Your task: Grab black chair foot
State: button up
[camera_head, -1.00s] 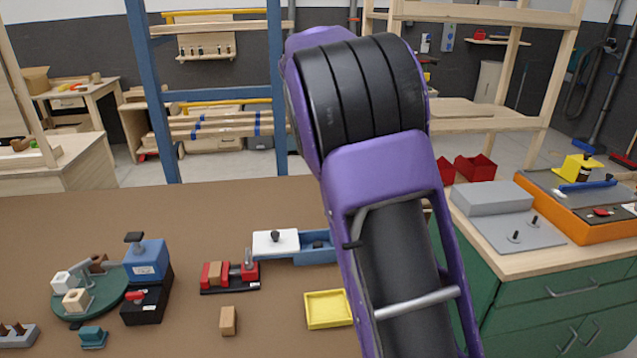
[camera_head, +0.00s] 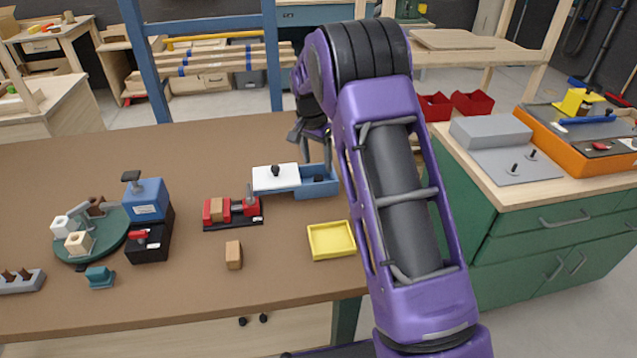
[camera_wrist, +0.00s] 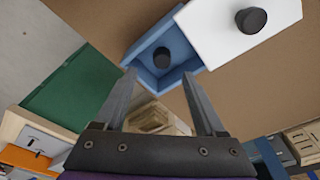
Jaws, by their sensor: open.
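A small black chair foot (camera_wrist: 162,57) sits in the open part of a blue box (camera_wrist: 139,48). A white lid (camera_wrist: 215,22) with a black knob (camera_wrist: 251,20) covers the other part. In the head view the blue box (camera_head: 318,187) and its white lid (camera_head: 268,178) lie near the back right of the brown table, with the foot (camera_head: 318,178) inside. My gripper (camera_head: 317,158) is above the box's open part, fingers pointing down. In the wrist view the open, empty fingers of my gripper (camera_wrist: 160,75) are spread to either side of the foot, apart from it.
A yellow tray (camera_head: 331,240) and a wooden block (camera_head: 233,254) lie in front of the box. A red clamp fixture (camera_head: 230,212) is to its left. A blue-and-black device (camera_head: 149,220) and a green round stand (camera_head: 92,236) are farther left. A green cabinet (camera_head: 540,235) stands right.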

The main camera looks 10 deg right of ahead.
aim_at(318, 177)
jog(key=shift+w+d+f, duration=0.1)
jog(key=shift+w+f, duration=0.1)
jog(key=shift+f, duration=1.3)
jog(key=shift+w+d+f, duration=0.1)
jog(key=shift+w+f, duration=0.1)
jog(key=shift+f, duration=1.25)
grip_shut()
